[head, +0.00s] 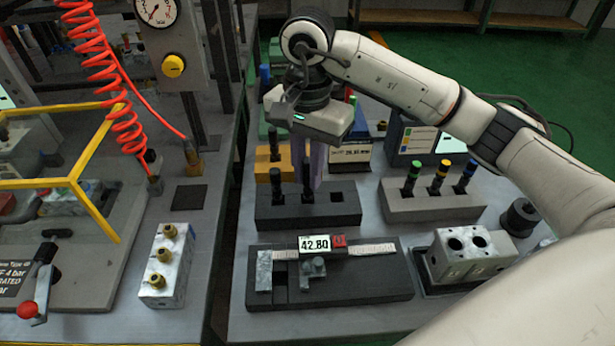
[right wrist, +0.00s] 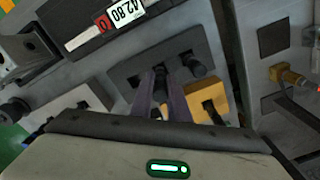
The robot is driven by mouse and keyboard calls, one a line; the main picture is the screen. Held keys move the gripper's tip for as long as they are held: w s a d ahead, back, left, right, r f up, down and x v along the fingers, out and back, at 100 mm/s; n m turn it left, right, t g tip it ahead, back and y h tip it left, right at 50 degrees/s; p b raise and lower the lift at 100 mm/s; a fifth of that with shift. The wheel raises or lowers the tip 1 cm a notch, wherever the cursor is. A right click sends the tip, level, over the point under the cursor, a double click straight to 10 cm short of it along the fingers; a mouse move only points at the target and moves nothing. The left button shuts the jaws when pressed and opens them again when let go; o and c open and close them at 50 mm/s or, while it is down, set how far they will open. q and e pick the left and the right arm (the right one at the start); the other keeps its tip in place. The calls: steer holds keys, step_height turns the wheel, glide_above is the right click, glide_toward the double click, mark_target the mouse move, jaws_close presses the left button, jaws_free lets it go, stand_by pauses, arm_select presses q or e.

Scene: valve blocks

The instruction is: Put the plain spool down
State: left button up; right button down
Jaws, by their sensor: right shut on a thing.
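The right gripper (head: 313,184) points down over the dark spool block (head: 345,212), its purple fingers shut on a plain black spool (head: 307,190). The held spool stands upright at the block's middle position; I cannot tell whether it is fully seated. In the right wrist view the fingers (right wrist: 161,112) close around this spool (right wrist: 160,78), partly hiding it. Another plain black spool (head: 277,186) stands in the block's left position, and it also shows in the wrist view (right wrist: 195,66). The right-hand hole (head: 337,196) is empty. My left gripper is not in view.
A yellow block (head: 264,172) with black pieces stands close behind. A grey block (head: 430,207) at right holds spools with green, yellow and blue bands. In front lies a gauge fixture reading 42.80 (head: 314,244). A metal valve block (head: 470,252) sits front right.

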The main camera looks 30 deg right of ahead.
steer(key=shift+f, duration=0.9)
steer(key=shift+f, duration=0.1)
steer(key=c, duration=2.1)
jaws_free()
steer(key=shift+f, duration=0.15)
steer(key=o, duration=0.4)
step_height(320, 180, up, 12)
steer(key=shift+r+p, duration=0.25)
steer(key=shift+p, duration=0.2)
